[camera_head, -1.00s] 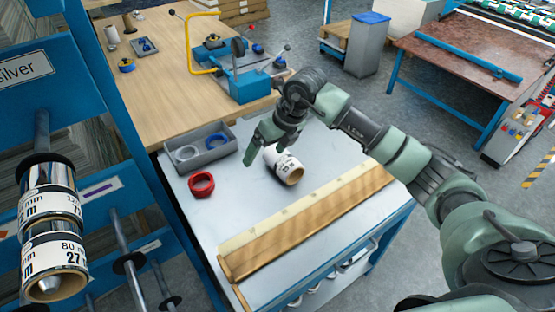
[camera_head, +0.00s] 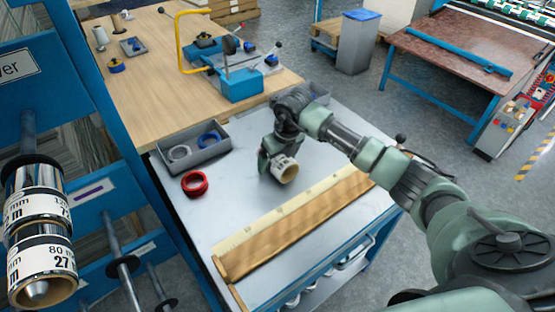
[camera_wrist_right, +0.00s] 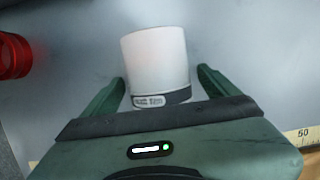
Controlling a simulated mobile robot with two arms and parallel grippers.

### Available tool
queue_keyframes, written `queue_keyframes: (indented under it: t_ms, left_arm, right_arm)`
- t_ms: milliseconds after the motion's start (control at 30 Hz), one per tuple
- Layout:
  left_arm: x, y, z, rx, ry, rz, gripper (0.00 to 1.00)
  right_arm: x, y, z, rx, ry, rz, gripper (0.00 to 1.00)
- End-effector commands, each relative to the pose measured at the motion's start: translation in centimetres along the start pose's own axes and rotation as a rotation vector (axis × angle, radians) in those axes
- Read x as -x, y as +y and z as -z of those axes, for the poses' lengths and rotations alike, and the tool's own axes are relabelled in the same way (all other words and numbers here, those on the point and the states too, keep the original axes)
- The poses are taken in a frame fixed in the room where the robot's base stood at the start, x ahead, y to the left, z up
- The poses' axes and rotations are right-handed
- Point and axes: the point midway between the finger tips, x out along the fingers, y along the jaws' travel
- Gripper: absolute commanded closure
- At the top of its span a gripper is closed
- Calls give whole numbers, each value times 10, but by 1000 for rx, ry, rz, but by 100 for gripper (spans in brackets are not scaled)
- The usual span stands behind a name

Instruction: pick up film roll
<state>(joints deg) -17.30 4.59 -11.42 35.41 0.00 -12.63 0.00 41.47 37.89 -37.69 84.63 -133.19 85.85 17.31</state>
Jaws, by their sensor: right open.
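The film roll (camera_head: 287,171) is a short white cylinder with a dark printed band and a brown core, lying on the grey cart top (camera_head: 240,200). My right gripper (camera_head: 273,165) is low over the cart at the roll. In the right wrist view the film roll (camera_wrist_right: 156,62) lies between the two open green fingers of the gripper (camera_wrist_right: 160,85), with a small gap on each side. The far part of the roll reaches beyond the fingertips. My left gripper is not in view.
A red ring (camera_head: 194,184) and a grey bin (camera_head: 194,148) with rings lie left of the roll. A wooden ruler strip (camera_head: 290,220) runs along the cart front. Silver rolls (camera_head: 38,230) hang on the blue rack at left. A wooden table (camera_head: 150,85) adjoins behind.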

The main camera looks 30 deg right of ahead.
Motion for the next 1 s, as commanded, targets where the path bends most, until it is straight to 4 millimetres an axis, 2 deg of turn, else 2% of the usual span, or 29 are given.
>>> queue_keyframes:
  t_ms: [133,300,400,767,867,1000]
  left_arm:
    - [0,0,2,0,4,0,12]
    - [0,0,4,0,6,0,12]
    - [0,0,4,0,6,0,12]
    - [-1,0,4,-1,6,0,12]
    - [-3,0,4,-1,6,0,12]
    - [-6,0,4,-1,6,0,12]
  right_arm:
    - [0,0,0,0,0,0,11]
    - [0,0,0,0,0,-1,58]
    - [1,0,0,0,-1,-1,83]
    - [6,0,-2,0,-2,-1,83]
    - [15,0,-5,0,-4,-2,83]
    - [38,0,-12,1,-6,0,83]
